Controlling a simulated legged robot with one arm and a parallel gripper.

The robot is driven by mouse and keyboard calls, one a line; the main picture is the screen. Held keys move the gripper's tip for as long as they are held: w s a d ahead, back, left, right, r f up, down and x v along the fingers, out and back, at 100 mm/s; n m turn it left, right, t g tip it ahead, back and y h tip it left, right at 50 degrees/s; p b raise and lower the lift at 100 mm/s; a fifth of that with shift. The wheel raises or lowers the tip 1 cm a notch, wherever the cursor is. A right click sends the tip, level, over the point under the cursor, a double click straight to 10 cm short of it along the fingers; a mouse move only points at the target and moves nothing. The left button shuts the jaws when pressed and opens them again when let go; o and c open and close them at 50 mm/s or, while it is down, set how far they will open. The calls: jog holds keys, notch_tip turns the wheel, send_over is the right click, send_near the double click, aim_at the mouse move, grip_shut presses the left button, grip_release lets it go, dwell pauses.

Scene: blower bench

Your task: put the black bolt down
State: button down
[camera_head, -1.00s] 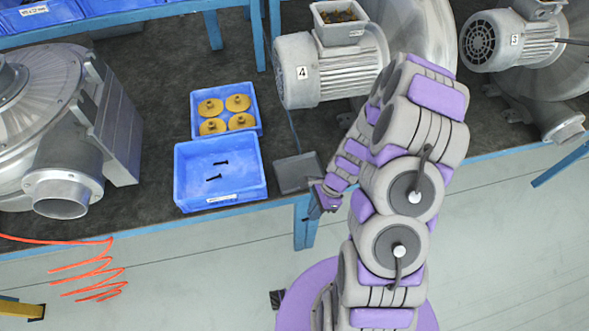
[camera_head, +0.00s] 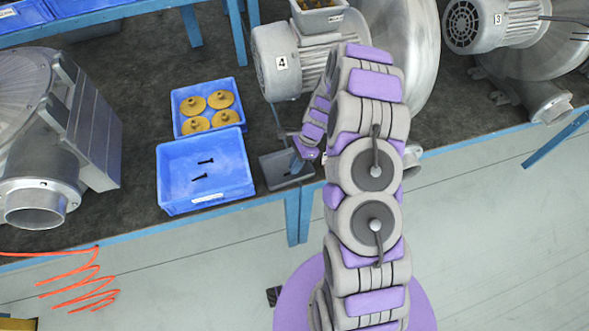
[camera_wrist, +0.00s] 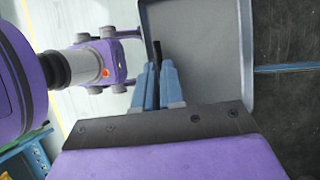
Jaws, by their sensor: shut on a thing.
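My gripper (camera_wrist: 158,82) is shut on a black bolt (camera_wrist: 157,50), whose dark end sticks out past the blue fingertips in the wrist view. The gripper is over the small grey tray (camera_wrist: 205,20), near its edge. In the head view my gripper (camera_head: 297,163) is at the grey tray (camera_head: 270,178), which stands at the bench's front edge. I cannot tell whether the bolt touches the tray floor. Two other black bolts (camera_head: 203,170) lie in the larger blue bin (camera_head: 222,192) to the left of the tray.
A smaller blue bin (camera_head: 178,130) with yellow flanged parts stands behind the larger one. Blower 4 (camera_head: 285,75) stands behind the tray, with a grey box (camera_head: 318,20) on top. Another blower (camera_head: 45,120) is at the left. An orange coiled hose (camera_head: 80,285) hangs at lower left.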

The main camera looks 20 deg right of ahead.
jog(key=shift+w+f, duration=0.15)
jog(key=shift+w, duration=0.15)
jog(key=f, duration=0.1)
jog(key=f+b, duration=0.1)
jog(key=f, duration=0.1)
jog(key=shift+w+a+f, duration=0.1)
jog(key=shift+a+f, duration=0.1)
jog(key=shift+a, duration=0.15)
jog(key=shift+d+r, duration=0.1)
jog(key=shift+d, duration=0.1)
jog(key=c, duration=1.5)
grip_release()
jog(key=shift+d, duration=0.1)
jog(key=shift+c, duration=0.2)
